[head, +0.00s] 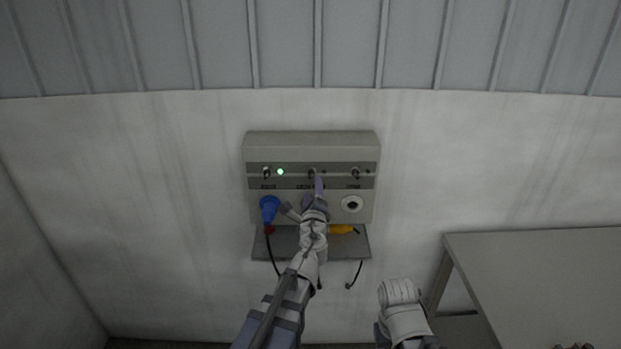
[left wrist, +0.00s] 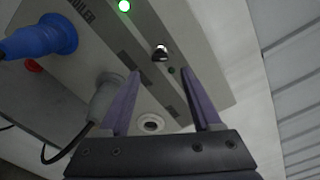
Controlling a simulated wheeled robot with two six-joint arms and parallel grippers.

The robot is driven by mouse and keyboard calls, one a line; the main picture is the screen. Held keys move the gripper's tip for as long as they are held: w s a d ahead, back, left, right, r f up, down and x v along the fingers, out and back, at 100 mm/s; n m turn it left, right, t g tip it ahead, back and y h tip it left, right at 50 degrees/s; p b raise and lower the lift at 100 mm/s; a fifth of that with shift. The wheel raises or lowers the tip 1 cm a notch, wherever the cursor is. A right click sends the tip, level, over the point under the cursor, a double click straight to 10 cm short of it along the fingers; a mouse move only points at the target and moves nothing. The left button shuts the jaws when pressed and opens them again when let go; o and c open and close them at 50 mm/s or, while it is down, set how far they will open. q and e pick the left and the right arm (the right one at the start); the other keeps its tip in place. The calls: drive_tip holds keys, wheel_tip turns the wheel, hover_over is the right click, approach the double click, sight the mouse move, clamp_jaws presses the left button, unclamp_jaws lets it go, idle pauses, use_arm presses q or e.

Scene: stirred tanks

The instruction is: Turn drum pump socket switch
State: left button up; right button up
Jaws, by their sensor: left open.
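A grey socket panel (head: 311,143) on the wall carries three switches in a row. The middle switch (left wrist: 160,53) has a dark lamp (left wrist: 171,70) beside it. The left switch (head: 267,173) has a lit green lamp (head: 280,171). The right switch (head: 356,173) has a dark lamp. The middle label is too small to read; the left one partly reads "OILER" in the left wrist view. My left gripper (left wrist: 163,71) is open and empty, its fingertips in front of the panel, with the middle switch showing between and just beyond them.
A blue plug (head: 269,208) sits in the left socket and a grey plug (left wrist: 105,96) in the middle one. The right socket (head: 352,203) is empty. A shelf (head: 262,245) below holds a yellow item (head: 341,229). A table (head: 540,270) stands at the right.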

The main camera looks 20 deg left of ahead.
sight(311, 174)
use_arm(q)
drive_tip(key=x, duration=0.7)
drive_tip(key=shift+c, duration=0.3)
clamp_jaws()
